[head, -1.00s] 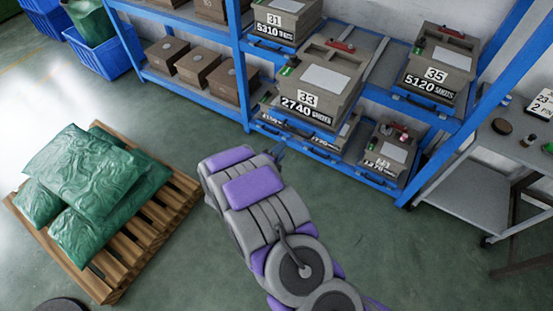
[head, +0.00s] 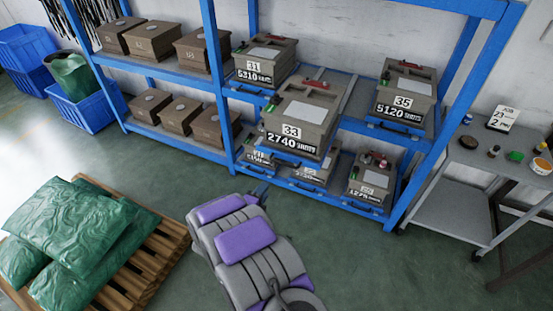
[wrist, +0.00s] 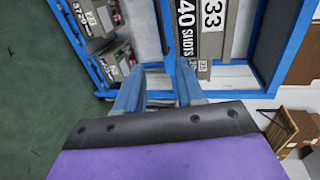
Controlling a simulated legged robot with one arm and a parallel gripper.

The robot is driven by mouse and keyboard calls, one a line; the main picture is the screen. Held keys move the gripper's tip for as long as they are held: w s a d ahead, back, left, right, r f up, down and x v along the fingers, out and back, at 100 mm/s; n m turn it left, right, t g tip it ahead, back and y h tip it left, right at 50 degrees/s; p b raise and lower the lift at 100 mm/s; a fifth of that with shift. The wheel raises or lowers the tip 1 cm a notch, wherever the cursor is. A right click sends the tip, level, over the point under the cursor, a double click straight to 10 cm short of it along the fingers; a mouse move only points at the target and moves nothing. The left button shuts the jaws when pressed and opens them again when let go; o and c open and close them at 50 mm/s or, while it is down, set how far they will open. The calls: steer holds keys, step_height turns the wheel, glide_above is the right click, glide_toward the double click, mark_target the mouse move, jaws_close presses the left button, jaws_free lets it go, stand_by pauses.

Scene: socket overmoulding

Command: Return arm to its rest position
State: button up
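My arm reaches forward from the bottom of the head view, with my gripper (head: 260,190) small at its far end, in front of the blue rack. In the wrist view my gripper (wrist: 160,90) has its two blue-grey fingers apart, with nothing seen held between them. The mould marked 33 (head: 300,115) stands on the rack's middle level and juts out toward me, above and right of the gripper. Part of mould 33 also shows at the top of the wrist view (wrist: 210,25).
The blue rack (head: 224,90) holds boxes and several other moulds, including 31 (head: 264,62) and 35 (head: 405,95). A wooden pallet (head: 150,262) with green sacks (head: 75,225) lies left of my arm. A grey cart (head: 455,205) stands right. Green floor (head: 370,255) is clear between.

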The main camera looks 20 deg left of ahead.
step_height(320, 180, up, 13)
steer(key=w+d+n+g+y, duration=0.1)
steer(key=d+n+g+y, duration=0.1)
steer(key=n+g+y, duration=0.45)
steer(key=s+d+r+n+g, duration=0.3)
steer(key=s+d+r+n, duration=0.1)
steer(key=d+r+n, duration=0.15)
steer(key=s+d+r+n+g+h, duration=0.1)
steer(key=s+d+r+n+g, duration=0.1)
steer(key=s+d, duration=0.8)
steer(key=s+d+r+n+g+h, duration=0.2)
steer(key=s+d+g, duration=0.1)
steer(key=s+d, duration=0.7)
steer(key=s+d+r+n+g+h, duration=0.2)
steer(key=s+d+n+g, duration=0.1)
steer(key=s+d, duration=0.8)
steer(key=s, duration=0.2)
steer(key=shift+s+r, duration=0.25)
steer(key=shift+s, duration=0.1)
